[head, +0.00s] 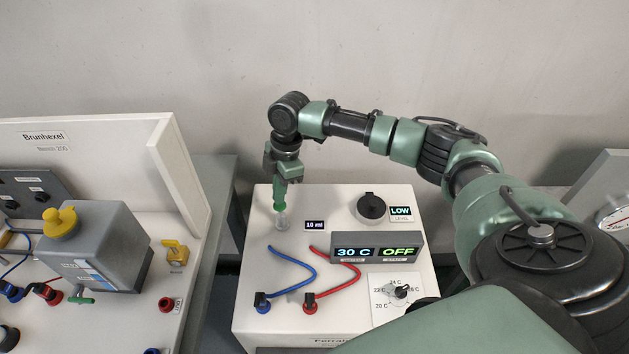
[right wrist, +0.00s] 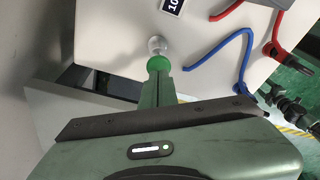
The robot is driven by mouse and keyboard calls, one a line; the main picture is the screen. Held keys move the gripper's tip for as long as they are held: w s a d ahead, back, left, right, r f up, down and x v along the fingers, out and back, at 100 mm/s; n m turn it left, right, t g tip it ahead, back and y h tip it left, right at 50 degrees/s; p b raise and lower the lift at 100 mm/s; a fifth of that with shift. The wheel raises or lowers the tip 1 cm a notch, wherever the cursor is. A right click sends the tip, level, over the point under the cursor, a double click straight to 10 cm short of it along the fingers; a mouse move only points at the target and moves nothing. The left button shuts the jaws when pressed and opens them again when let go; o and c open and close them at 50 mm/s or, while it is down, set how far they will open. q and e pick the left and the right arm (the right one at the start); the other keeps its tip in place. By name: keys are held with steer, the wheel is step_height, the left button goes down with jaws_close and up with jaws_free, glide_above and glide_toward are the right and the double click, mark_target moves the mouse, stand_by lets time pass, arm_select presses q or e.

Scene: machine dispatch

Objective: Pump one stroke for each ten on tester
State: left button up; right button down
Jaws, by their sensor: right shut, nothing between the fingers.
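A white machine (head: 258,262) stands in the middle of the head view. Its dark panel (head: 376,248) reads "30 C" and "OFF". A small display (head: 314,225) reads "10 ml", and another (head: 401,212) reads "LOW" above "LEVEL". A pump with a green top (head: 279,207) and a clear or silvery lower part stands at the machine's back left; it also shows in the right wrist view (right wrist: 158,63). My right gripper (head: 281,200) points down at the pump's top, shut and empty. Contact with the top is unclear. My left gripper is out of view.
Blue (head: 296,263) and red (head: 340,262) hoses and a dial (head: 400,292) are on the machine. A black cap (head: 371,206) stands behind the panel. At left, a Brunhexel bench holds a grey canister (head: 100,240). A gauge (head: 614,219) shows at the right edge.

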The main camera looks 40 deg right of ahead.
steer(key=shift+f, duration=0.15)
stand_by(0.4)
steer(key=shift+f+b, duration=0.9)
steer(key=shift+f, duration=1.25)
steer(key=shift+r, duration=0.2)
steer(key=shift+r+p, duration=2.1)
steer(key=shift+p, duration=0.2)
steer(key=shift+f, duration=0.25)
